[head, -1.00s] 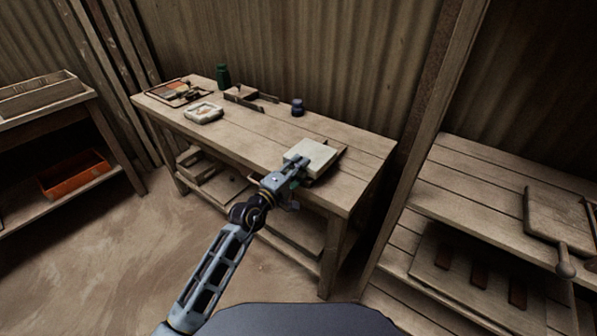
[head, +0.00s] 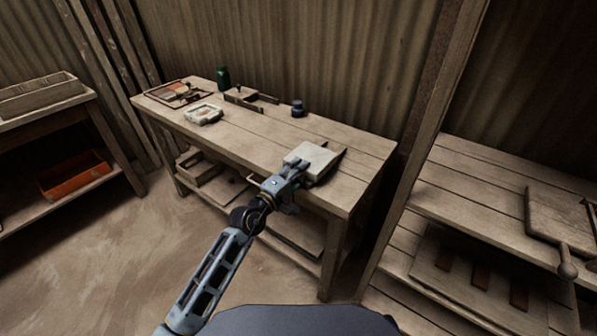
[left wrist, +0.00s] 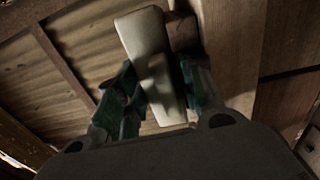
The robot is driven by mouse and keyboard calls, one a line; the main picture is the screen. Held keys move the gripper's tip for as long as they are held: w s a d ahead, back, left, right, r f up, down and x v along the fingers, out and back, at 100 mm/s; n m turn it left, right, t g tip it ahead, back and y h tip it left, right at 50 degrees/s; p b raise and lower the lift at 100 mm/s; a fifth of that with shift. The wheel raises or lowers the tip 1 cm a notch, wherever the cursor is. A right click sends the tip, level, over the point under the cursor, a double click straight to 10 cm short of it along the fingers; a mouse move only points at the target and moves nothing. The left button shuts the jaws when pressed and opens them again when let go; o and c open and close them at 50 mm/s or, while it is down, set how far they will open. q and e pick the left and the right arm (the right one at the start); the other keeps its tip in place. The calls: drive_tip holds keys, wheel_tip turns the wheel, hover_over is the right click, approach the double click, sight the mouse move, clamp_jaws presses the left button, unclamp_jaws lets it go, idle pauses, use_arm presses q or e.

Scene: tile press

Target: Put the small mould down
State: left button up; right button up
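A pale, flat block, which I take as the small mould (head: 308,158), is at the right end of the workbench in the head view. My left gripper (head: 294,170) is at its near edge. In the left wrist view the mould (left wrist: 150,60) lies between the two green fingers of my left gripper (left wrist: 163,92), which look shut on it. The mould appears at or just above a dark board (head: 334,165) on the bench; I cannot tell whether they touch. My right gripper is not in view.
The workbench (head: 256,146) also carries a pale framed mould (head: 203,114), a green bottle (head: 222,77), a small dark jar (head: 297,108), a wooden tool (head: 250,97) and a tray (head: 179,93). The bench middle is clear. Shelves (head: 465,190) stand at the right.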

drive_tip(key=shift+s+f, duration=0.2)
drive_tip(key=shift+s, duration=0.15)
use_arm(q)
drive_tip(key=shift+r, duration=0.2)
drive_tip(key=shift+s+a+f, duration=0.1)
drive_tip(key=shift+s+a, duration=0.1)
drive_tip(key=p+v, duration=0.1)
drive_tip(key=v, duration=1)
drive_tip(key=shift+s, duration=0.25)
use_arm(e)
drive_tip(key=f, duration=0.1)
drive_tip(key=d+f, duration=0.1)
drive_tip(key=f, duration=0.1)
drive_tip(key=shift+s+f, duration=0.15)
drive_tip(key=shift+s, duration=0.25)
use_arm(q)
drive_tip(key=shift+a, duration=0.1)
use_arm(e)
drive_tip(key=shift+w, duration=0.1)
